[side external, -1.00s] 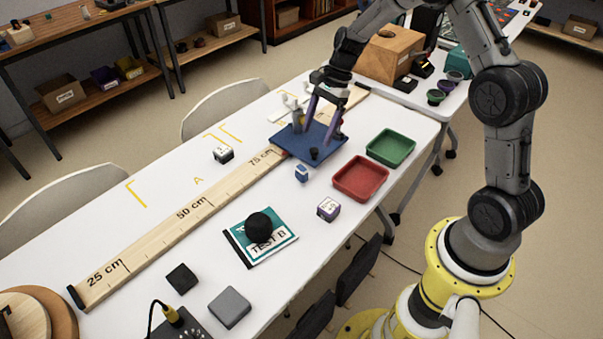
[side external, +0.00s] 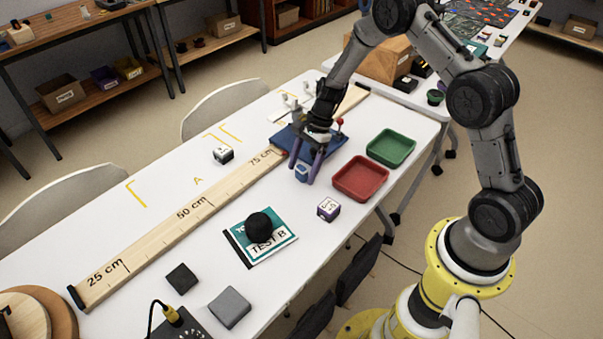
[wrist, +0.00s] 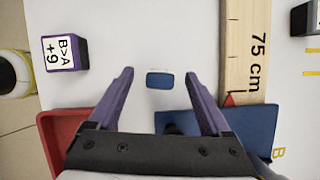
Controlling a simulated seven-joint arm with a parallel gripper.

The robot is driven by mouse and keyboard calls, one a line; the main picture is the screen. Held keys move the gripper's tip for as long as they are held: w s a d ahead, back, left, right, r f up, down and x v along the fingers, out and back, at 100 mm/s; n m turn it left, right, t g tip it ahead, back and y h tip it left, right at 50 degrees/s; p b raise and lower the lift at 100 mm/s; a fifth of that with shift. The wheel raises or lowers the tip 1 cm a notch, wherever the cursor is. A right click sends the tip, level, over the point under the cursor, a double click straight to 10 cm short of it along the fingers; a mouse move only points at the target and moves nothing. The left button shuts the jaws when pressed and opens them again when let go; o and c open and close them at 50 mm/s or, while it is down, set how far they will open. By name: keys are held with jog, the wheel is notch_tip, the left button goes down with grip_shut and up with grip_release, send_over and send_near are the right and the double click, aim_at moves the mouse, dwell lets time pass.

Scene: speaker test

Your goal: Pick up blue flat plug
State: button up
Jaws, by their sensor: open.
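The blue flat plug (side external: 301,173) stands on the white table just in front of the blue board. It also shows in the wrist view (wrist: 159,80) as a small blue rounded block, ahead of and between the fingertips. My gripper (side external: 302,176) is open, with its purple fingers pointing down around the plug in the side view. In the wrist view the open fingers (wrist: 160,72) show a clear gap on both sides of the plug, and neither touches it. I cannot tell the exact height of the fingertips above the table.
The blue board (side external: 328,142) is beside my gripper. A red tray (side external: 359,193) and a green tray (side external: 390,133) lie to the right. A wooden ruler (side external: 190,212) lies to the left. A purple-edged cube (side external: 328,208) sits nearer the front, with bare table around it.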

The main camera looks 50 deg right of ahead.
jog(key=shift+a+f, duration=0.25)
jog(key=shift+f, duration=0.4)
grip_shut()
jog(key=shift+r, duration=0.1)
